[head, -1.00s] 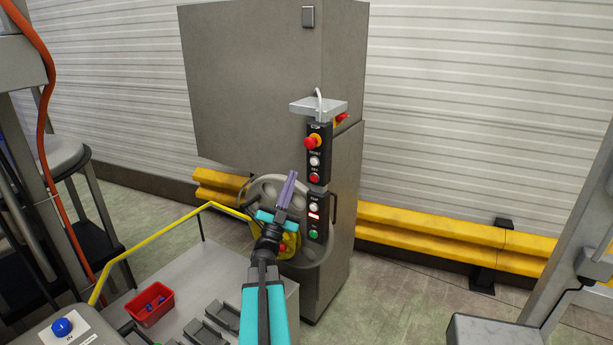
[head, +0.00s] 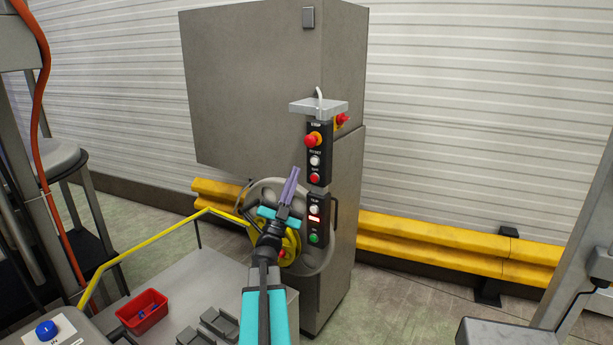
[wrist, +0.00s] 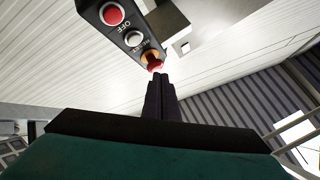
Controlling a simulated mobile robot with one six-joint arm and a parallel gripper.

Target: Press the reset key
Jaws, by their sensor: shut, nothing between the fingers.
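The reset key is a white round button (head: 315,160) on the dark upper control box, just under the red emergency stop knob (head: 312,140) and above a red OFF button (head: 315,177). In the wrist view the white key (wrist: 133,38) sits between the red OFF button (wrist: 112,14) and the red knob (wrist: 154,62). My gripper (head: 293,171) is shut and empty, its purple fingers pointing up, left of the control box in the head view. In the wrist view the fingertips (wrist: 160,75) appear just below the red knob; the exact gap is unclear.
A lower box (head: 317,218) carries a white button, a lit red display and a green button. The grey cabinet (head: 255,85) stands behind, with a handwheel (head: 262,190) low at its front. A red bin (head: 142,312) is on the bench. A yellow barrier (head: 455,243) runs along the wall.

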